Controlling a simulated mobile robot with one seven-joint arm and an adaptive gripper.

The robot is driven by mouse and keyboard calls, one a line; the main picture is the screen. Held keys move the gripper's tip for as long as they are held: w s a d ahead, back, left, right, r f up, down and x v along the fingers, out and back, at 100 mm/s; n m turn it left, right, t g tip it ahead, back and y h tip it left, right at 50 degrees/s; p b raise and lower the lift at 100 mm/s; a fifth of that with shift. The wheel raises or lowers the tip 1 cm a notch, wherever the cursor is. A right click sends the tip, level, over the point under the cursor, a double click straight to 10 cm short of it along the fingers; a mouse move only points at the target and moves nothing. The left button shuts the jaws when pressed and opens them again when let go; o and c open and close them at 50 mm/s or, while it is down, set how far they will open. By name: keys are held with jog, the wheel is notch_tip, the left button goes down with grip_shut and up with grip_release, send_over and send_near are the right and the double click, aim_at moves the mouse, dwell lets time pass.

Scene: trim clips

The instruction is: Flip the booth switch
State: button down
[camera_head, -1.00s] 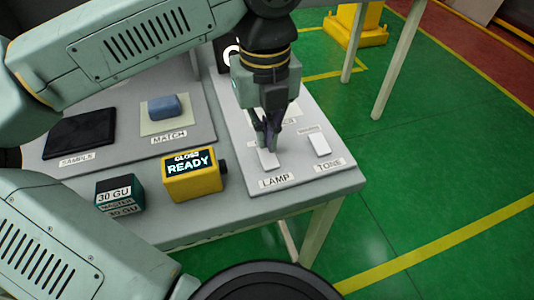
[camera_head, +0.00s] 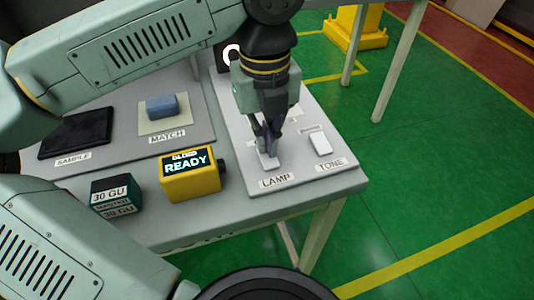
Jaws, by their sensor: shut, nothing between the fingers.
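A light panel on the table carries white rocker switches. The switch above the LAMP label (camera_head: 276,180) shows only in part (camera_head: 267,160), since my fingers cover much of it. My gripper (camera_head: 270,152) is shut and empty, pointing down at this switch; I cannot tell whether the tips touch it. A second white switch (camera_head: 320,143) above the TONE label (camera_head: 331,165) stands clear to the right. More of the panel behind the gripper is hidden. No label reading booth is legible.
A yellow gloss meter (camera_head: 190,176) reading READY stands left of the panel, beside a dark green 30 GU block (camera_head: 116,195). A blue block (camera_head: 162,106) lies on the MATCH pad, and a black slab (camera_head: 76,133) lies at SAMPLE. Green floor is open to the right.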

jog(key=shift+f, duration=0.25)
jog(key=shift+r, duration=0.1)
jog(key=shift+r+p, duration=1.9)
jog(key=shift+r, duration=1.55)
